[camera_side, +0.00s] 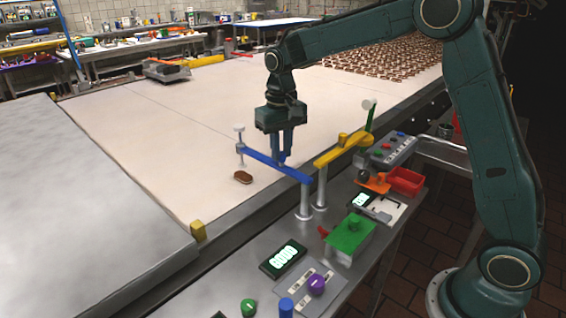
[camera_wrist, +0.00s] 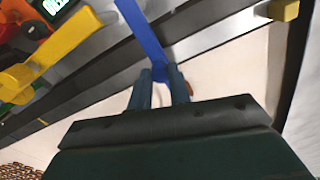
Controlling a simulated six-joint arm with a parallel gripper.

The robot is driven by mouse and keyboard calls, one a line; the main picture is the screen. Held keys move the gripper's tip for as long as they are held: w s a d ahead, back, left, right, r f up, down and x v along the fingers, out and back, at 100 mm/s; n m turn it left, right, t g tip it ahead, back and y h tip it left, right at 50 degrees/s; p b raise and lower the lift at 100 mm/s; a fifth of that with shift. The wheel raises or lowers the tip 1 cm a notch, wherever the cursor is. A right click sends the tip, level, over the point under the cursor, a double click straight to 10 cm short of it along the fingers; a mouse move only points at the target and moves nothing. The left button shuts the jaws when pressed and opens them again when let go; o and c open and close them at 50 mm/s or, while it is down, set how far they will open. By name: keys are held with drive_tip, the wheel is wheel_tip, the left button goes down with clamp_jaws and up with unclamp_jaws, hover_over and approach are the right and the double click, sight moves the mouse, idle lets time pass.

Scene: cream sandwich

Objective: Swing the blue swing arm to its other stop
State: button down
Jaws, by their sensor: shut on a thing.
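The blue swing arm (camera_side: 262,161) is a long bar on a grey post (camera_side: 305,202) at the belt's near edge. It reaches out to the left over the pale belt and has a white-topped upright at its far end. My gripper (camera_side: 283,160) points down over the bar and is shut on it partway along. In the wrist view the blue bar (camera_wrist: 143,30) runs up from between the fingers of my gripper (camera_wrist: 163,78). The fingers hide the part of the bar they grip.
A yellow swing arm (camera_side: 328,158) on its own post stands just right of the blue one. A brown sandwich biscuit (camera_side: 243,177) lies on the belt (camera_side: 190,140) below the blue bar. A green block (camera_side: 349,235), a display (camera_side: 283,258) and a red bin (camera_side: 405,181) are on the steel side table.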

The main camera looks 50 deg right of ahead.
drive_tip(key=shift+a, duration=0.1)
drive_tip(key=s+a+n, duration=0.7)
drive_tip(key=n, duration=1.1)
drive_tip(key=shift+s+a, duration=0.15)
drive_tip(key=shift+s, duration=0.15)
idle(0.6)
drive_tip(key=c, duration=1.3)
unclamp_jaws()
drive_tip(key=shift+r, duration=0.1)
wheel_tip(320, 180, up, 14)
drive_tip(key=shift+s, duration=0.15)
